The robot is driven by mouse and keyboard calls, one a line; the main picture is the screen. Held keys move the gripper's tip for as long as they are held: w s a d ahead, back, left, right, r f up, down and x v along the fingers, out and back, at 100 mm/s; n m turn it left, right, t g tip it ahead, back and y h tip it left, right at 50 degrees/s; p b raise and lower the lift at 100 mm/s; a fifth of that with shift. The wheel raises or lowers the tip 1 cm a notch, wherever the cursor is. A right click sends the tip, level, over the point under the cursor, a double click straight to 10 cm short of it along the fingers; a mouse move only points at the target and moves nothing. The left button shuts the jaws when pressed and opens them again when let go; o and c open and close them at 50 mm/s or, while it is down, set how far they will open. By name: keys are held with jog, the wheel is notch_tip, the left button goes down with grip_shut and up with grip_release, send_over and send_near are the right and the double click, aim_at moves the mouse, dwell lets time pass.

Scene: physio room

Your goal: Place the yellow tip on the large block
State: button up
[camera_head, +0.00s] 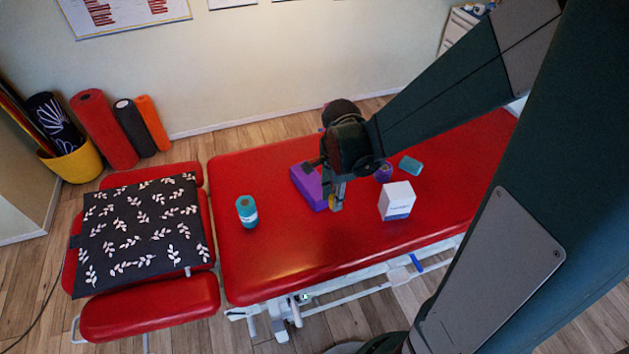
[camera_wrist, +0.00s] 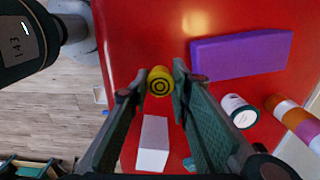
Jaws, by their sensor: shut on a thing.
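The yellow tip (camera_wrist: 160,81), a small round piece with dark rings on its end, sits between the fingertips of my gripper (camera_wrist: 159,86). My gripper is shut on it. In the head view my gripper (camera_head: 336,203) points down above the red table, at the right front side of the large purple block (camera_head: 304,188). The tip is very small there and partly hidden by the fingers. The large block lies flat on the table, partly hidden by my arm. In the wrist view the block (camera_wrist: 240,55) is right of the tip, apart from it.
A white box (camera_head: 397,201) stands right of my gripper on the red treatment table (camera_head: 300,255). A purple container (camera_head: 384,171) and a teal item (camera_head: 411,165) lie behind it. The table's front middle is clear.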

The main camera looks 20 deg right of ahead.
jog(key=w+a+r+p, duration=0.1)
jog(key=w+r+p, duration=0.1)
jog(key=w, duration=0.6)
jog(key=w+r+p, duration=0.3)
jog(key=w+p, duration=0.1)
jog(key=w, duration=0.4)
jog(key=shift+w+a+r, duration=0.25)
jog(key=shift+w+a, duration=0.1)
jog(key=shift+a, duration=0.05)
jog(key=shift+f, duration=0.15)
send_over(311, 179)
jog(key=shift+f+b, duration=0.4)
jog(key=shift+f, duration=2.6)
jog(key=shift+f+b, duration=0.3)
jog(key=shift+f, duration=1.55)
jog(key=shift+f, duration=0.2)
